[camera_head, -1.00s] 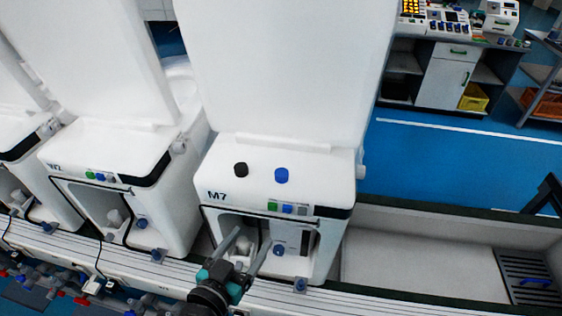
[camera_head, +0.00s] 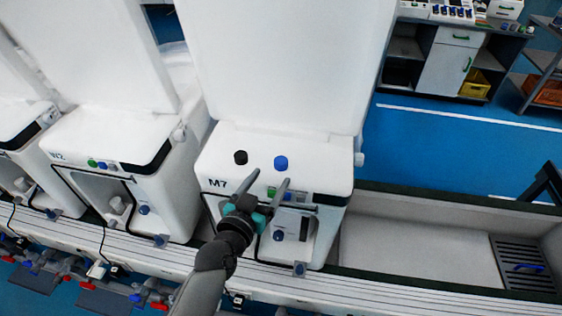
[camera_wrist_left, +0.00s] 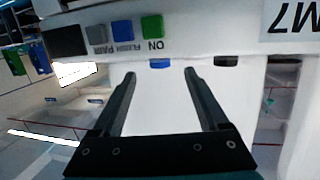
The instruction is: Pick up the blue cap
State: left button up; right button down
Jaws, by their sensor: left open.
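The blue cap (camera_head: 281,163) sits on the white top of the machine marked M7 (camera_head: 217,183), to the right of a black cap (camera_head: 240,157). In the left wrist view the blue cap (camera_wrist_left: 160,63) shows just beyond and between the fingertips, and the black cap (camera_wrist_left: 227,61) is to its right. My left gripper (camera_head: 268,177) is open and empty, in front of the blue cap, with its fingers pointing toward the machine top. It also shows in the wrist view (camera_wrist_left: 160,75). My right gripper is not in view.
Green, blue and grey buttons (camera_head: 288,194) line the machine's front edge. A raised white panel (camera_head: 285,70) stands behind the caps. A similar machine (camera_head: 100,140) is to the left. An empty grey basin (camera_head: 420,240) lies to the right.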

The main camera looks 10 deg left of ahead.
aim_at(278, 167)
pick_arm(q)
jog(key=shift+x, duration=2.65)
grip_shut()
